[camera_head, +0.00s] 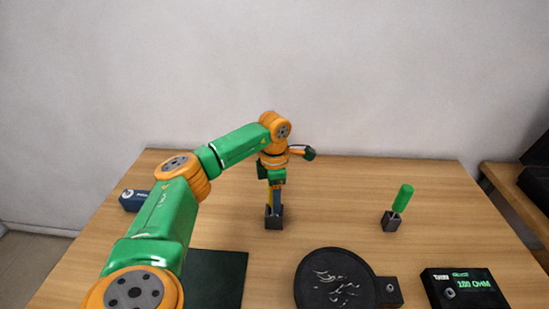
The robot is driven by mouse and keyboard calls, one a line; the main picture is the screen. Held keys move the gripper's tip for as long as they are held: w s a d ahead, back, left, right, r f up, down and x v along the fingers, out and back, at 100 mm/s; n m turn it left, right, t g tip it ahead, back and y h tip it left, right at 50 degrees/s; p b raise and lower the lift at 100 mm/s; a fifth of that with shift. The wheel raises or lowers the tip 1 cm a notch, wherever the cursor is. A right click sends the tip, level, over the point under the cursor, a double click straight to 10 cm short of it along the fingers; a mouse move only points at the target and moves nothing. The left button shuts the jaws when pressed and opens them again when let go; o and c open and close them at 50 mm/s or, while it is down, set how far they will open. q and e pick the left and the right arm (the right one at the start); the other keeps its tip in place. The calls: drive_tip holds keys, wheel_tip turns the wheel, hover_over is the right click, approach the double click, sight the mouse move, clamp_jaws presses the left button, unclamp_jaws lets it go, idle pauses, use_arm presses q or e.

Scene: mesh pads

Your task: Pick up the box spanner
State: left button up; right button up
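My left arm reaches from the lower left over the table, and its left gripper (275,196) points down right above a small dark holder (274,218). A narrow grey-blue piece shows between gripper and holder. I cannot tell whether it is a finger or a tool, nor whether the fingers are open or shut. A tool with a green handle (403,197) stands tilted in another dark holder (391,221) to the right, apart from the gripper. I cannot tell for sure which tool is the box spanner. My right gripper is not in view.
A round black pad (336,288) and a black box with green digits (463,290) lie at the front. A dark green mat (219,277) is partly behind my arm. A dark blue box (132,200) sits at left. The wooden table (335,205) is clear between the holders.

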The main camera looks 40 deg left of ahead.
use_arm(q)
clamp_jaws()
idle(1.2)
